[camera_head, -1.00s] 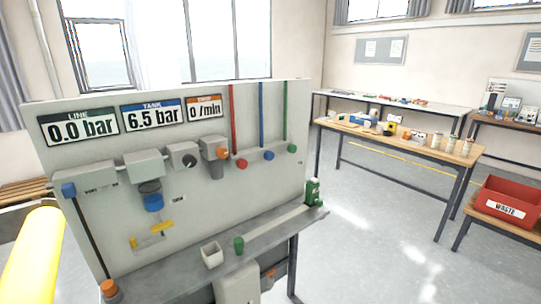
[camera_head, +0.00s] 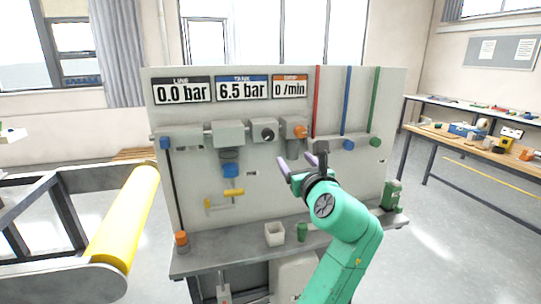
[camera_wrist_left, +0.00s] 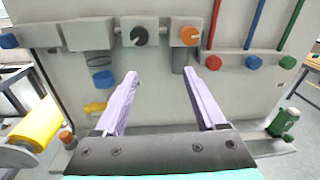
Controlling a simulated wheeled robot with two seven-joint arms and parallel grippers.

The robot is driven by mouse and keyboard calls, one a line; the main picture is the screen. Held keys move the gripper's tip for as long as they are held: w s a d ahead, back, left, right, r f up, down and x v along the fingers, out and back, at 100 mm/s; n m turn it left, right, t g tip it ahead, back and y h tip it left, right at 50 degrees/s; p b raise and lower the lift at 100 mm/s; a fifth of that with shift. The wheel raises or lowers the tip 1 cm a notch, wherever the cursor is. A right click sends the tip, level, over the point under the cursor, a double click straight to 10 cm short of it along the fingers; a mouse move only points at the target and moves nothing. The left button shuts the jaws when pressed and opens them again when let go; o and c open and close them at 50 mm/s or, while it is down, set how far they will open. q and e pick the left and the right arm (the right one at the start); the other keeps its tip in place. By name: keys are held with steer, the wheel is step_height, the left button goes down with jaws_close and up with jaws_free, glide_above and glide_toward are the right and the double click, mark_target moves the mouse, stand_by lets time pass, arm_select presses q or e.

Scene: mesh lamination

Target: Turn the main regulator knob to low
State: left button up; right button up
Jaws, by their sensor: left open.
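A black round knob (camera_head: 268,134) with a pale pointer mark sits on a grey box on the upright panel (camera_head: 280,200); it also shows in the left wrist view (camera_wrist_left: 139,36). An orange knob (camera_head: 300,132) sits on the box to its right and in the left wrist view (camera_wrist_left: 190,36). No readable label tells which is the main regulator. My left gripper (camera_head: 297,163) is open and empty in front of the panel, below these knobs. In the left wrist view its two lilac fingers (camera_wrist_left: 162,85) point at the panel, apart from both knobs. My right gripper is out of view.
Displays above read LINE 0.0 bar (camera_head: 182,91), TANK 6.5 bar (camera_head: 242,88) and 0 /min (camera_head: 290,86).

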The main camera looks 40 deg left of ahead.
mark_target(269, 135)
arm_select(q)
steer(key=s+a+r+g+y, duration=0.1)
steer(key=s+r, duration=0.2)
steer(key=p+x, duration=0.3)
steer(key=x, duration=1)
steer(key=shift+w+a+r+p, duration=0.15)
steer(key=shift+w+a+p, duration=0.15)
steer(key=shift+p, duration=0.05)
steer(key=shift+w+a, duration=0.3)
steer(key=shift+a, duration=0.05)
jaws_close()
steer(key=shift+s+n, duration=0.1)
steer(key=shift+n, duration=0.2)
